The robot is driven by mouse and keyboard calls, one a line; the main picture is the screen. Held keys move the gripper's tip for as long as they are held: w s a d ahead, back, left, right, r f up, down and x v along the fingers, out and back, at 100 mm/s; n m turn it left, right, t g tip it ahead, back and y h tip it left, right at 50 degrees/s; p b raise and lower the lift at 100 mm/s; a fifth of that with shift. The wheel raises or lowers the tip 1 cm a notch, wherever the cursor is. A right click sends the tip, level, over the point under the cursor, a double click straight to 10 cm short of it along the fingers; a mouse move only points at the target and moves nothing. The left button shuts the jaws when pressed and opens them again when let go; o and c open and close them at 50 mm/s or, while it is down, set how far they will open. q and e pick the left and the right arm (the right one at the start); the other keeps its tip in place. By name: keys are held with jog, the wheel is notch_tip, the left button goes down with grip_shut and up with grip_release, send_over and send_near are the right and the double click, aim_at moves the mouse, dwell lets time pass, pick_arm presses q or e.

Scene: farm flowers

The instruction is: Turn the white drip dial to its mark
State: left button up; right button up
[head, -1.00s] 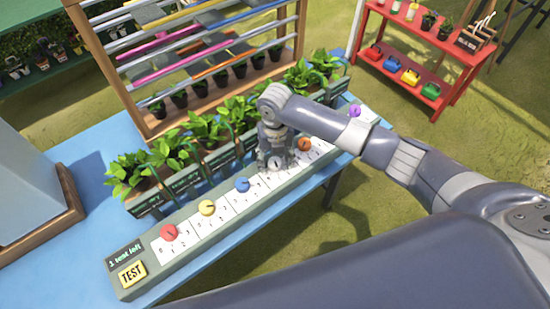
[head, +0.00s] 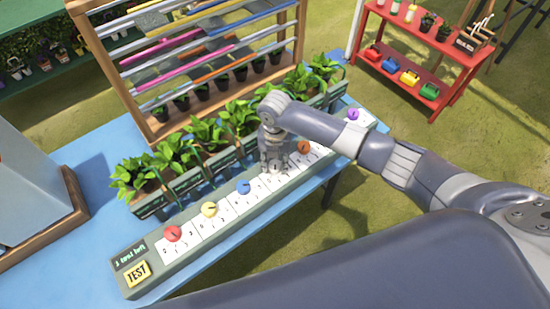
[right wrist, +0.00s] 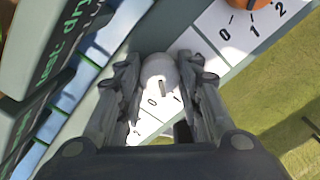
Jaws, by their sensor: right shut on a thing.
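The white drip dial (right wrist: 160,78) sits on the grey dial panel (head: 205,251), between the blue dial (head: 243,187) and the orange dial (head: 303,147). My right gripper (right wrist: 161,88) is shut on the white dial, with a finger on each side of it. A dark slot shows on the dial, and the printed 0 and 1 show just below it. In the head view my right gripper (head: 276,163) comes down over the dial and partly hides it. My left gripper is not in view.
Red (head: 172,233), yellow (head: 208,209) and purple (head: 353,114) dials sit along the same panel. A yellow TEST button (head: 138,272) is at its near-left end. Potted plants (head: 173,157) line the panel's back, close to my right gripper.

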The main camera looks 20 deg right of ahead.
aim_at(275, 164)
jog(key=shift+r+m+p, duration=0.15)
jog(key=shift+m+p, duration=0.65)
jog(key=shift+m, duration=0.4)
jog(key=shift+m+p, duration=0.6)
jog(key=shift+m, duration=0.5)
jog(key=o, duration=1.1)
notch_tip(275, 164, up, 12)
jog(key=shift+f, duration=0.15)
